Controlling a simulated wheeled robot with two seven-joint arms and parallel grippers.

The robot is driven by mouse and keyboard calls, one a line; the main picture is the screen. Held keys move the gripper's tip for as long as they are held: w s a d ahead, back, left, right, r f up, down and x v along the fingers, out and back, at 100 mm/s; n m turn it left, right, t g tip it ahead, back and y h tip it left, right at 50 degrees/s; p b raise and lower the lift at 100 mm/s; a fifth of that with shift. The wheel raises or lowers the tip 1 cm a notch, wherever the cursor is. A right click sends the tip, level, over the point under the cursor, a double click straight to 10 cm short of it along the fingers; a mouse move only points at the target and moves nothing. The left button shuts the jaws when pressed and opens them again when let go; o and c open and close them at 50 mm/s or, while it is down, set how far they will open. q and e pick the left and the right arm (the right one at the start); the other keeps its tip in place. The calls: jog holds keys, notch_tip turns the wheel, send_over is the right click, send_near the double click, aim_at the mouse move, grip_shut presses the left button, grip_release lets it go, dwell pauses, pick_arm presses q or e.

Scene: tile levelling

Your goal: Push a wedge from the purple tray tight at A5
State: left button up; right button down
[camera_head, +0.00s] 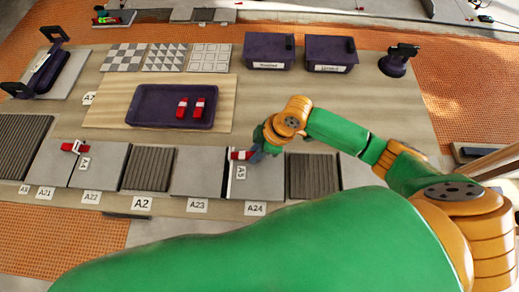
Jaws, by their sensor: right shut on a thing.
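The dark purple tray (145,105) lies on a light wooden board and holds two red wedges (182,108) (199,108) near its right side. A third red wedge (239,155) is at the seam by the A5 label (241,172), between the grey tiles above A23 and A24. My right gripper (256,153) is shut on this wedge from its right side. The gripper's fingers are small and partly hidden by its wrist. I cannot tell how deep the wedge sits in the seam. My left gripper is not in view.
Another red wedge (74,147) sits at the seam above A21 and A22. Sample tiles (165,57), two dark purple bins (269,51) (331,54) and a dark stand (397,62) are at the back. My right arm covers the front right. The wooden board's left part is clear.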

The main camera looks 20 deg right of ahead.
jog(key=shift+w+a, duration=0.1)
jog(key=shift+a, duration=0.3)
jog(key=shift+w+a, duration=0.2)
jog(key=shift+a, duration=0.25)
jog(key=shift+w+a, duration=0.2)
jog(key=shift+a, duration=0.25)
dwell(1.0)
jog(key=c, duration=0.6)
grip_release()
jog(key=shift+s, duration=0.1)
